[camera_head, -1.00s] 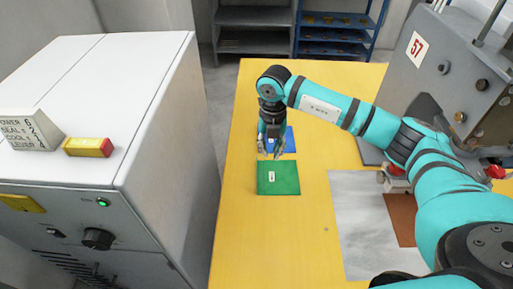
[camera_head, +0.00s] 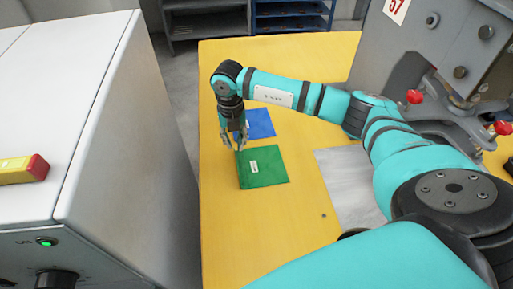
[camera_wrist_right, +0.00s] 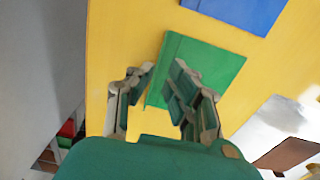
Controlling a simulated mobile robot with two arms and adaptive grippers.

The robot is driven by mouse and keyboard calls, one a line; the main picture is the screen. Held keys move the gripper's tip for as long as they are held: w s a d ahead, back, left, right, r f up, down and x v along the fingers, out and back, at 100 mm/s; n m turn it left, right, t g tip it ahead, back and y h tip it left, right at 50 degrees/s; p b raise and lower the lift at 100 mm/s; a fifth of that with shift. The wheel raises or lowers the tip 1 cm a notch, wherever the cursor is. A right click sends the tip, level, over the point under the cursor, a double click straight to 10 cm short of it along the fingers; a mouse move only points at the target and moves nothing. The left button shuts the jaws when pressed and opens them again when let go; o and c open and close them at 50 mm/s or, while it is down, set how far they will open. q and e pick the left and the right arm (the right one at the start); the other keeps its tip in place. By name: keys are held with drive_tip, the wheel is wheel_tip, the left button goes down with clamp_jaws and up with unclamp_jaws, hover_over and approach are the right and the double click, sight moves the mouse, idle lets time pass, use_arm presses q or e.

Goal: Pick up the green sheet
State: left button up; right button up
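The green sheet (camera_head: 266,170) lies on the yellow table with a small white label on it. It also shows in the right wrist view (camera_wrist_right: 212,62). My right gripper (camera_head: 234,146) is at the left edge of the green sheet, near its far left corner. In the right wrist view my right gripper (camera_wrist_right: 164,70) has its fingers apart, with the sheet's edge showing between and beyond them. Whether a finger touches the sheet cannot be told. My left gripper is not in view.
A blue sheet (camera_head: 260,123) lies just beyond the green one on the yellow table (camera_head: 270,235). A grey plate (camera_head: 345,185) and a grey machine with red knobs (camera_head: 425,60) stand to the right. A white cabinet (camera_head: 120,130) is at the left, across a gap.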

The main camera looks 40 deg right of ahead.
sight(236, 155)
drive_tip(key=shift+f, duration=0.9)
wheel_tip(236, 155, down, 5)
drive_tip(key=b, duration=0.4)
drive_tip(key=shift+w+d, duration=0.1)
drive_tip(key=shift+w, duration=0.05)
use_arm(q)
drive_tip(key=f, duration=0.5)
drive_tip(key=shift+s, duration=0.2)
use_arm(e)
drive_tip(key=shift+r, duration=0.1)
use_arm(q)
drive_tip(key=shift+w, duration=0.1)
use_arm(e)
clamp_jaws()
